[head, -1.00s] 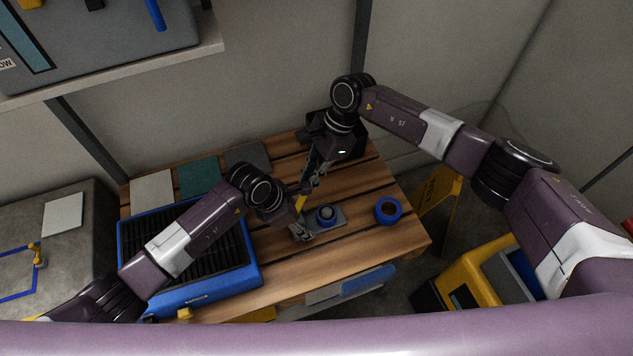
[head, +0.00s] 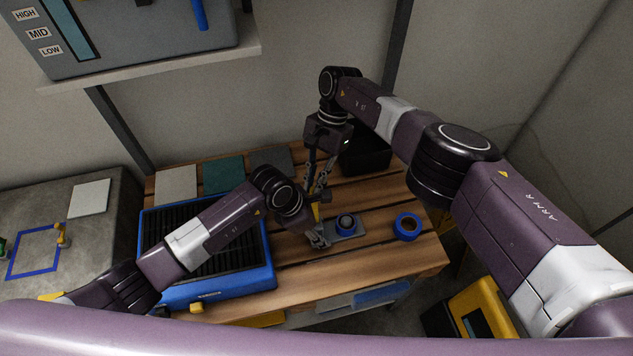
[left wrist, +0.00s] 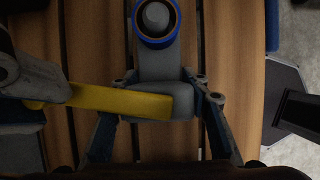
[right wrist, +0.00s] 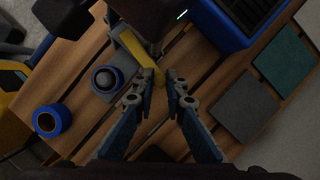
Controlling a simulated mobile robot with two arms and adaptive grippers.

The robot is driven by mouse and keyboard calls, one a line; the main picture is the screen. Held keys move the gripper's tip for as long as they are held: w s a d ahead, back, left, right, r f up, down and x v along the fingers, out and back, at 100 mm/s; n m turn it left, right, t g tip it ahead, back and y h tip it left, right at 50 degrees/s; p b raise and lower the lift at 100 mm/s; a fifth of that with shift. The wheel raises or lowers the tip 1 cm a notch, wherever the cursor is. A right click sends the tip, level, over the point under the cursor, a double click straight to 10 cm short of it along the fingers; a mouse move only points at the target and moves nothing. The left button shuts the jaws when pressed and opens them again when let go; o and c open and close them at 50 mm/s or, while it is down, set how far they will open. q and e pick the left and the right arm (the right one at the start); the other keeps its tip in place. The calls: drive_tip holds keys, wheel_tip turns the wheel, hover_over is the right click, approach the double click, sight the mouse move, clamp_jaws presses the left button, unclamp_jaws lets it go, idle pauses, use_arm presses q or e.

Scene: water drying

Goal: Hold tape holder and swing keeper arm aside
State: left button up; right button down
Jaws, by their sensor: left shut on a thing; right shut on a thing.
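The tape holder (head: 346,235) is a grey base on the wooden table with a blue-rimmed roll (head: 345,221) on its spindle. My left gripper (head: 318,238) is shut on the grey end block of the holder (left wrist: 163,98), with a finger on each side. The yellow keeper arm (left wrist: 125,102) crosses that block and sticks out to the left in the left wrist view, clear of the roll. My right gripper (right wrist: 162,80) is shut on the keeper arm (right wrist: 153,48) near its free end. The fingers hide part of that end.
A loose blue tape roll (head: 408,226) lies right of the holder. A blue tray with black slats (head: 272,270) stands at left. Grey, teal and dark mats (head: 223,174) and a black bin (head: 366,158) line the back. Bare planks lie in front.

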drive_tip(key=shift+s+a+n, duration=0.3)
drive_tip(key=shift+s+a, duration=0.1)
drive_tip(key=shift+a, duration=0.45)
drive_tip(key=c, duration=2.1)
unclamp_jaws()
drive_tip(key=shift+o, duration=0.7)
drive_tip(key=shift+w+d, duration=0.15)
drive_tip(key=shift+d, duration=0.1)
drive_tip(key=shift+d, duration=0.1)
drive_tip(key=shift+r, duration=0.1)
drive_tip(key=v, duration=1.2)
